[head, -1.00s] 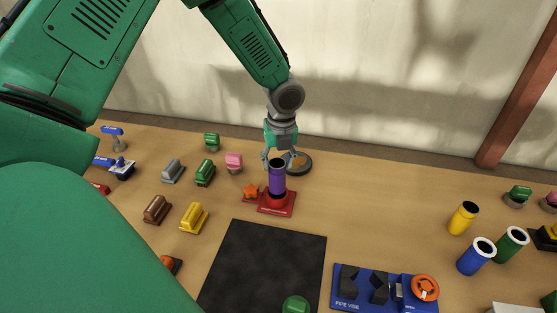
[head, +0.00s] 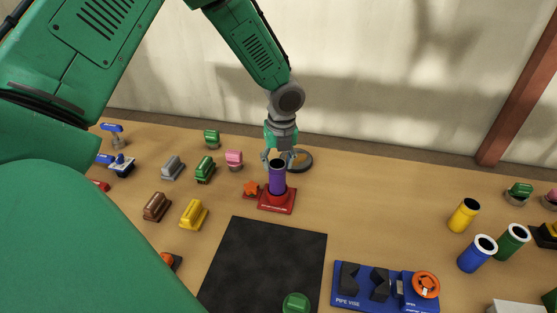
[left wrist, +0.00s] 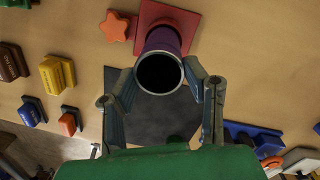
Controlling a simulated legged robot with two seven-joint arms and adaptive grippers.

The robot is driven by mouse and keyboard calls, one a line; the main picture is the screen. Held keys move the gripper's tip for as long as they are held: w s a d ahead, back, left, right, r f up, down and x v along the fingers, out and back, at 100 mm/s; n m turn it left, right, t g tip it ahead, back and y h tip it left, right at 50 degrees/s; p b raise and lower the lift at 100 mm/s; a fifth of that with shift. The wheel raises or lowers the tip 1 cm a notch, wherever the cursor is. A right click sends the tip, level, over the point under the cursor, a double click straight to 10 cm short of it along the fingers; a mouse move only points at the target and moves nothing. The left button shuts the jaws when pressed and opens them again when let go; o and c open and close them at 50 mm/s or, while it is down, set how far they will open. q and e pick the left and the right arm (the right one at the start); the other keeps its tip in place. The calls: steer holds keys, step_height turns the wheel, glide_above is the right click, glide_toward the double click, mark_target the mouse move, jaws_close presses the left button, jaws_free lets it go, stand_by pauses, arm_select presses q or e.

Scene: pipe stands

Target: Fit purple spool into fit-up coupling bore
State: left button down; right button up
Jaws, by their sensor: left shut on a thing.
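The purple spool (head: 277,178) stands upright at the red fit-up coupling (head: 281,206), its lower end hidden by the coupling's red collar. I cannot tell how deep it sits. In the left wrist view the spool (left wrist: 165,41) shows its dark open end toward the camera, with the red coupling base (left wrist: 185,20) behind it. My left gripper (head: 278,160) is at the top of the spool. In the left wrist view its fingers (left wrist: 160,84) lie on either side of the spool's rim, shut on it. My right gripper is in neither view.
An orange star knob (head: 251,188) sits left of the coupling, and a round dark disc (head: 301,160) lies behind. Several coloured blocks, like the yellow one (head: 194,214), stand left. A black mat (head: 264,262) and blue pipe vise (head: 378,303) are in front.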

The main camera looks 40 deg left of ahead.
arm_select(q)
steer(key=shift+f+b, duration=0.6)
steer(key=shift+f, duration=0.85)
steer(key=c, duration=0.8)
jaws_free()
step_height(320, 180, up, 3)
steer(key=p, duration=0.2)
steer(key=shift+d+f+p, duration=0.1)
steer(key=shift+p, duration=0.2)
steer(key=shift+d+r, duration=0.15)
steer(key=shift+r, duration=0.95)
